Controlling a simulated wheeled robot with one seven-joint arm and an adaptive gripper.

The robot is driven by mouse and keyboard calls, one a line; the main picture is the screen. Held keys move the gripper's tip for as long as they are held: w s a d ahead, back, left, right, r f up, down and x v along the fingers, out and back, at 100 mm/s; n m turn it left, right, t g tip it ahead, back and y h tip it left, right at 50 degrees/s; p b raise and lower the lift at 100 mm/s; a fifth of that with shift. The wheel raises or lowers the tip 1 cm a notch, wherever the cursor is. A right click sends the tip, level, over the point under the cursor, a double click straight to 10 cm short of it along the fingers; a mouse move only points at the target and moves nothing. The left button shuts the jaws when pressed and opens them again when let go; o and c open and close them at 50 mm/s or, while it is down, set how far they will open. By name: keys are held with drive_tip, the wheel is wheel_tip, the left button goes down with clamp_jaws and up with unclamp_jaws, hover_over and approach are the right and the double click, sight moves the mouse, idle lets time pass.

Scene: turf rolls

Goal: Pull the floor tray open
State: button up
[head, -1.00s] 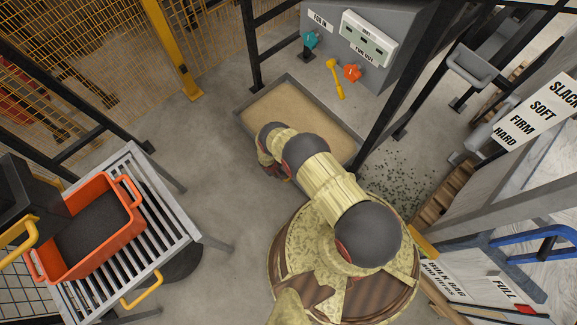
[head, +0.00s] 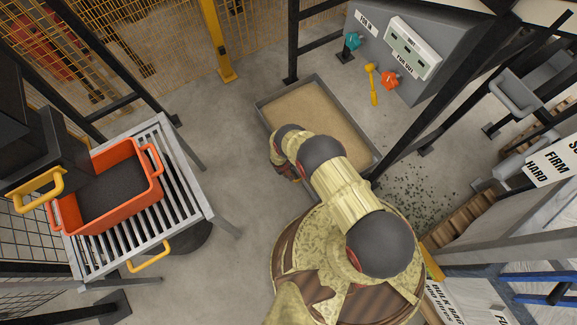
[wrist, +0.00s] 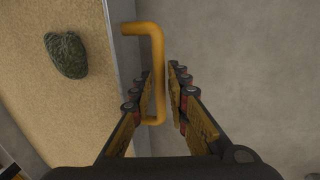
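The floor tray (head: 272,130) is a shallow grey rectangular tray with tan granular material in it. It lies on the floor at the upper middle of the head view, partly covered by my arm. In the wrist view its grey wall (wrist: 122,70) runs upright along the left of centre. A yellow bar handle (wrist: 157,45) stands out from that wall. In the head view my gripper (head: 286,170) is low at the tray's left side, mostly hidden.
A dark green lump (wrist: 66,55) lies in the tan material. A slatted rack (head: 185,195) with an orange bin (head: 130,205) stands left. A grey cabinet (head: 440,85) and black posts border the tray's far and right sides. Bare floor (head: 225,150) lies between rack and tray.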

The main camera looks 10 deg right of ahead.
drive_tip(key=shift+o, duration=1.4)
drive_tip(key=shift+w+r, duration=0.1)
drive_tip(key=shift+r, duration=0.1)
wheel_tip(320, 180, up, 11)
drive_tip(key=a, duration=0.2)
drive_tip(key=shift+s+r, duration=0.2)
drive_tip(key=shift+s, duration=0.25)
drive_tip(key=shift+a, duration=0.1)
